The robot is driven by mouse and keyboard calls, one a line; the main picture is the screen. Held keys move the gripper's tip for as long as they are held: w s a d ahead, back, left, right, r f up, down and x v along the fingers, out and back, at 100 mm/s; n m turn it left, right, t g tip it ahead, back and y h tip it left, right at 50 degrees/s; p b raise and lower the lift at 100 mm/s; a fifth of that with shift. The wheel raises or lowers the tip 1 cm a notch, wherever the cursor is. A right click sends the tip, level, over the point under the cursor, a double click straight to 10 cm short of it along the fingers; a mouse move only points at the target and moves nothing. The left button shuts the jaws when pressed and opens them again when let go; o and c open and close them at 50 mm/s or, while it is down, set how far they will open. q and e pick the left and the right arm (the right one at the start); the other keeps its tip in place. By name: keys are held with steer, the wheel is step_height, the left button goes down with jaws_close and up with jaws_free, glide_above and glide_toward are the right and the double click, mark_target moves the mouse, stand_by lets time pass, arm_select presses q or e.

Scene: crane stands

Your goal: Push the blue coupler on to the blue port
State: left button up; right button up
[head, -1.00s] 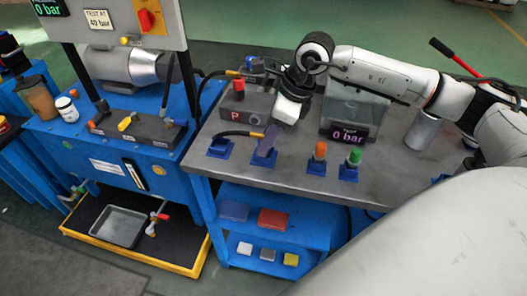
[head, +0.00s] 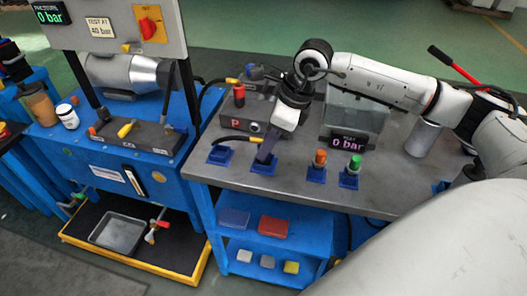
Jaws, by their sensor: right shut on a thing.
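My right gripper (head: 270,146) reaches down from the right and is shut on the blue coupler (head: 265,154), over a blue stand (head: 263,167) at the bench's front. The coupler is dark blue with a black hose coming from the left, and the fingers partly hide it. I cannot tell if it still touches the stand. My left gripper is not in view.
An orange coupler (head: 320,159) and a green coupler (head: 350,175) stand in blue holders right of the gripper. An empty blue holder (head: 220,154) is to the left. A grey box with a display (head: 346,143) stands behind. The bench front (head: 300,193) is clear.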

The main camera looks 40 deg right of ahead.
steer(key=shift+r+p, duration=1.2)
steer(key=shift+r, duration=0.95)
steer(key=shift+d, duration=0.1)
steer(key=shift+w+d+r, duration=0.2)
steer(key=shift+w+r, duration=0.05)
steer(key=w+d+r+p, duration=0.4)
steer(key=w+d+r, duration=0.55)
steer(key=d, duration=0.35)
steer(key=f, duration=0.2)
steer(key=f+b, duration=0.1)
steer(key=f, duration=0.1)
steer(key=f+b, duration=0.1)
steer(key=f, duration=0.1)
steer(key=shift+w+a+f, duration=0.15)
steer(key=shift+a+f, duration=0.1)
steer(key=shift+a, duration=0.1)
steer(key=shift+f+b, duration=0.3)
steer(key=shift+b, duration=0.05)
